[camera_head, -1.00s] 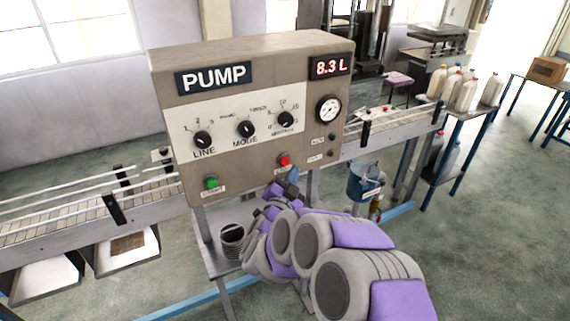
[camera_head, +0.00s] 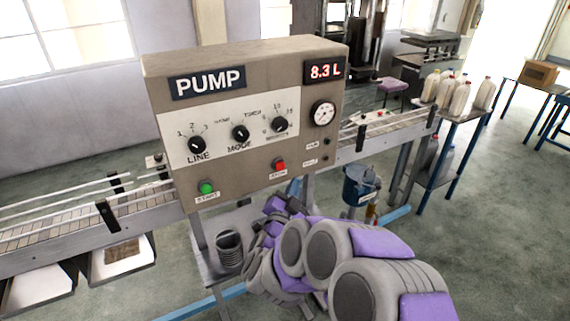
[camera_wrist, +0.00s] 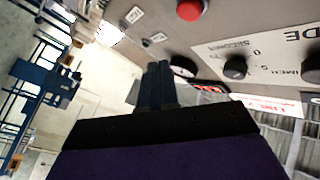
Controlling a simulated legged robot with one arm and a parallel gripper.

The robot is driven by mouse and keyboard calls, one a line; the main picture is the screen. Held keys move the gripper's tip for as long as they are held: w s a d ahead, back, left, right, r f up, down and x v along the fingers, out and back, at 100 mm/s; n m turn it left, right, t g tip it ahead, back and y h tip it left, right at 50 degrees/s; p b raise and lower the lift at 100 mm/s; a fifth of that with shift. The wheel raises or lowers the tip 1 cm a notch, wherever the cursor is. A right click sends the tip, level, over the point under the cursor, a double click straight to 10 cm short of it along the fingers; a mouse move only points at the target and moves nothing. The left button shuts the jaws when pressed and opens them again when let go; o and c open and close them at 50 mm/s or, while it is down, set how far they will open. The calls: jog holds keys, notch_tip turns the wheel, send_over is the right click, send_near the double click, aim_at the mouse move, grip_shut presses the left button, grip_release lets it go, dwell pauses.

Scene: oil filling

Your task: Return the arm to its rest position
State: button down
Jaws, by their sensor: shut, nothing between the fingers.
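My arm, grey and purple, is folded low in front of the pump panel (camera_head: 180,125) in the head view. My gripper (camera_wrist: 158,72) shows in the wrist view with its dark fingers together and nothing between them. In the head view its tip (camera_head: 293,187) is small and partly hidden by the arm, just below the red stop button (camera_head: 279,165). In the wrist view the red button (camera_wrist: 189,9) is at the top, and the fingers appear apart from the panel.
The green start button (camera_head: 206,187) is at the panel's lower left. A conveyor (camera_head: 100,220) runs behind. A blue bucket (camera_head: 360,187) and a table with several bottles (camera_head: 458,98) are right.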

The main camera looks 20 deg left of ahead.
jog(key=s+d+f+n+g+b, duration=0.1)
jog(key=s+d+f+n+g, duration=0.1)
jog(key=s+d+g, duration=0.8)
jog(key=s+d+f+n+g+h+b, duration=0.1)
jog(key=s+d+f+n+g, duration=0.2)
jog(key=s+d+g, duration=0.8)
jog(key=s+d+n, duration=0.1)
jog(key=s+d, duration=1.3)
jog(key=s, duration=0.5)
jog(key=shift+s+d+b, duration=0.15)
jog(key=shift+d+b, duration=0.1)
jog(key=shift+b, duration=0.15)
